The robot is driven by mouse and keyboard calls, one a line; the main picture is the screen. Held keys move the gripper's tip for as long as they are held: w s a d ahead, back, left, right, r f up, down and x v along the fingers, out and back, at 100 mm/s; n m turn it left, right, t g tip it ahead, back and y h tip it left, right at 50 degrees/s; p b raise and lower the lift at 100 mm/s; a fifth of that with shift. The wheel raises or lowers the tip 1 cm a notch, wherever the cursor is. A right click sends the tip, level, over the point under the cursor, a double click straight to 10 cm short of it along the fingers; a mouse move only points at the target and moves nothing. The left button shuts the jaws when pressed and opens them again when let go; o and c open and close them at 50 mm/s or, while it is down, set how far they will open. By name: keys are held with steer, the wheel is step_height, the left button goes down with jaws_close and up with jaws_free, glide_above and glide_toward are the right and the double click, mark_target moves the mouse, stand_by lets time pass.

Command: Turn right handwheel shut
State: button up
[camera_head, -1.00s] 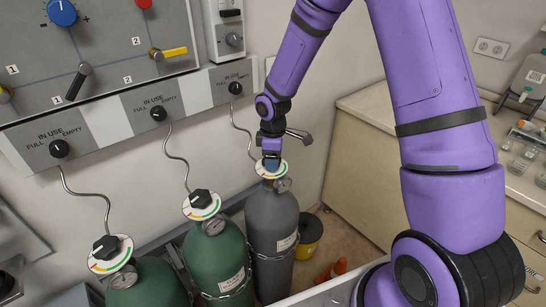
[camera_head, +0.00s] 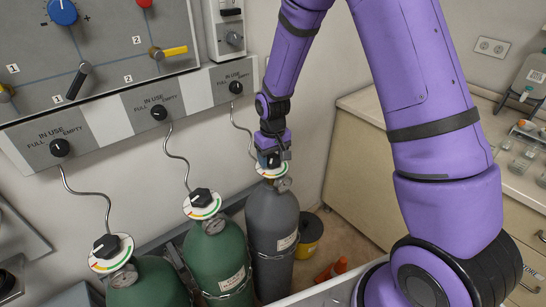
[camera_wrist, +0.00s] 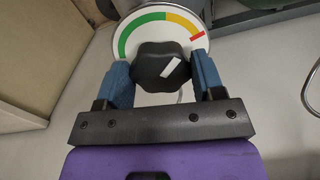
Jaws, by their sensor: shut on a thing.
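The right handwheel (camera_wrist: 160,68) is a black lobed knob with a white pointer mark, on top of the grey cylinder (camera_head: 272,230). Under it is a round dial plate (camera_wrist: 133,32) with green, yellow and red bands. In the wrist view the white mark points up and to the right, toward the yellow and red side. My gripper (camera_wrist: 163,80) has its blue fingers on both sides of the knob, shut on it. In the head view my gripper (camera_head: 270,160) hides most of this knob from above.
Two green cylinders (camera_head: 222,258) with similar black knobs (camera_head: 201,198) stand to the left. A panel with several dials (camera_head: 159,112) is on the wall behind. A yellow container (camera_head: 310,236) and an orange cone (camera_head: 332,269) are on the floor to the right, near a counter (camera_head: 372,165).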

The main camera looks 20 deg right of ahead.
mark_target(272, 159)
steer(key=m, duration=0.5)
steer(key=shift+a, duration=0.1)
steer(key=shift+m, duration=0.3)
stand_by(0.4)
steer(key=o, duration=0.9)
step_height(272, 159, up, 11)
steer(key=shift+f, duration=0.1)
